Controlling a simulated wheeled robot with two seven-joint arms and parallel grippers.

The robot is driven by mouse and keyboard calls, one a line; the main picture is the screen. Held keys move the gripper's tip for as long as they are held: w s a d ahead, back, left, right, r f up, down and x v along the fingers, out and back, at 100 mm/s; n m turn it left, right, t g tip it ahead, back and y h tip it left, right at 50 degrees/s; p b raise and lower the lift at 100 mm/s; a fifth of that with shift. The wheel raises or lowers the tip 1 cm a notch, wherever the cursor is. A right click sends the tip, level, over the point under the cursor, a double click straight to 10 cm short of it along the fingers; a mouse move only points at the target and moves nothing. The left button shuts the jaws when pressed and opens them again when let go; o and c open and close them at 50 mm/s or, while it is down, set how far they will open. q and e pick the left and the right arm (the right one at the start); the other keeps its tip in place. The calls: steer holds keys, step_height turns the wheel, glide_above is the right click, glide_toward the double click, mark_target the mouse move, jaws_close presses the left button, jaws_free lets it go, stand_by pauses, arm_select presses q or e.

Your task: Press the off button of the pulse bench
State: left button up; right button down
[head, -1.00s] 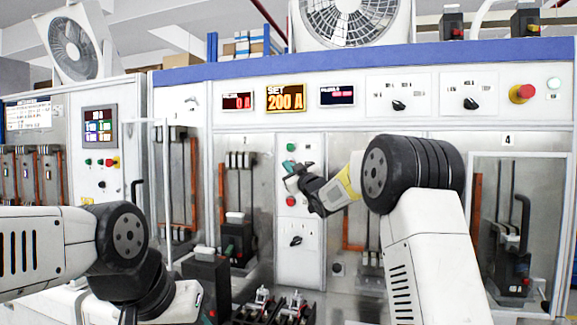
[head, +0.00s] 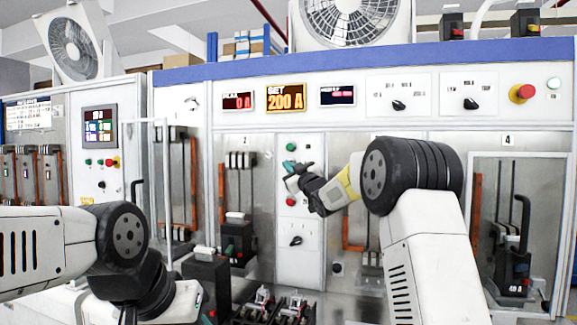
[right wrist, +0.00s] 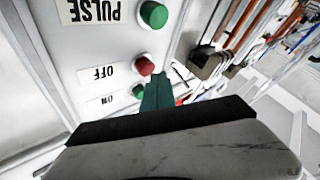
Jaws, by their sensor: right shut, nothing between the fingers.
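The pulse bench's narrow button panel (head: 300,270) stands mid-picture in the head view. In the right wrist view its labels appear upside down: a green PULSE button (right wrist: 153,14), a red OFF button (right wrist: 144,65) and a green ON button (right wrist: 138,90). My right gripper (head: 289,176) is shut and empty, in front of the panel. Its teal fingertips (right wrist: 158,88) show just below and right of the OFF button in the wrist view. I cannot tell whether they touch the panel. My left arm is at the lower left; its gripper is out of view.
A red emergency knob (head: 522,93) and black selector knobs (head: 399,105) sit on the upper panel. The set display (head: 286,97) reads 200 A. Bays with copper bars (head: 222,195) flank the button panel. Black devices (head: 275,305) stand low in front.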

steer(key=shift+w+d, duration=0.25)
steer(key=shift+w, duration=0.4)
stand_by(0.7)
stand_by(0.3)
steer(key=shift+s+a, duration=0.3)
steer(key=shift+s, duration=0.6)
steer(key=s, duration=0.1)
steer(key=s+a, duration=0.1)
steer(key=s, duration=0.2)
steer(key=shift+s+a, duration=0.3)
steer(key=shift+s, duration=0.05)
steer(key=shift+d, duration=0.1)
